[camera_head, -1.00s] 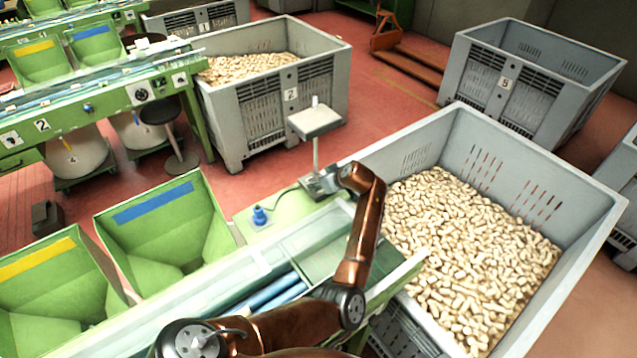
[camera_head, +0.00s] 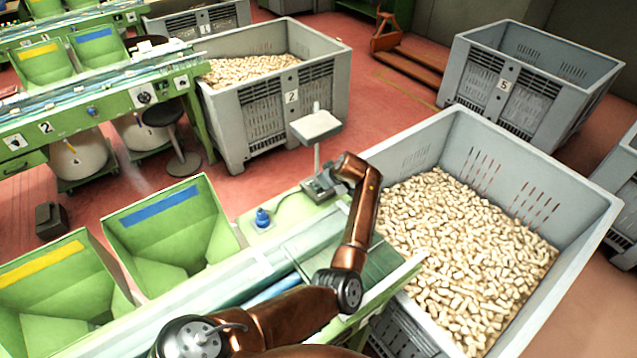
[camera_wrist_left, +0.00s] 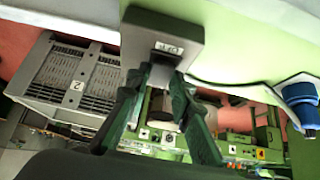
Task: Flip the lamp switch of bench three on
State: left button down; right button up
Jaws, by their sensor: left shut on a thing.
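A bench lamp with a flat white head (camera_head: 316,125) stands on a thin post at the far end of the near green bench. Its small grey base (camera_head: 318,188) sits on the bench, partly hidden by my copper-coloured left arm. In the left wrist view the grey lamp base (camera_wrist_left: 188,32) carries a small label, with a pale lamp switch (camera_wrist_left: 164,72) at its edge. My left gripper (camera_wrist_left: 161,77) has its dark fingers closed on this switch. The switch's on or off position cannot be told. My right gripper is not in view.
A blue knob (camera_head: 262,218) stands beside the lamp base, with a cable; it also shows in the wrist view (camera_wrist_left: 301,96). A large grey crate (camera_head: 590,236) of corks stands right of the bench. Green hoppers (camera_head: 172,232) line its left side.

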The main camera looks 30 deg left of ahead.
pick_arm(q)
jog(key=shift+w+a+r+g+h+p, duration=0.1)
jog(key=shift+a+r+g+h+p, duration=0.35)
jog(key=shift+h+p, duration=0.4)
jog(key=shift+f+h+p, duration=0.25)
jog(key=shift+h+p, duration=0.2)
jog(key=shift+p, duration=0.05)
jog(key=shift+d, duration=0.1)
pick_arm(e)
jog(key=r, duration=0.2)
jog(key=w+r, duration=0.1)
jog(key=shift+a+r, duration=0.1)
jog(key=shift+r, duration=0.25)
pick_arm(q)
jog(key=c, duration=1.7)
grip_release()
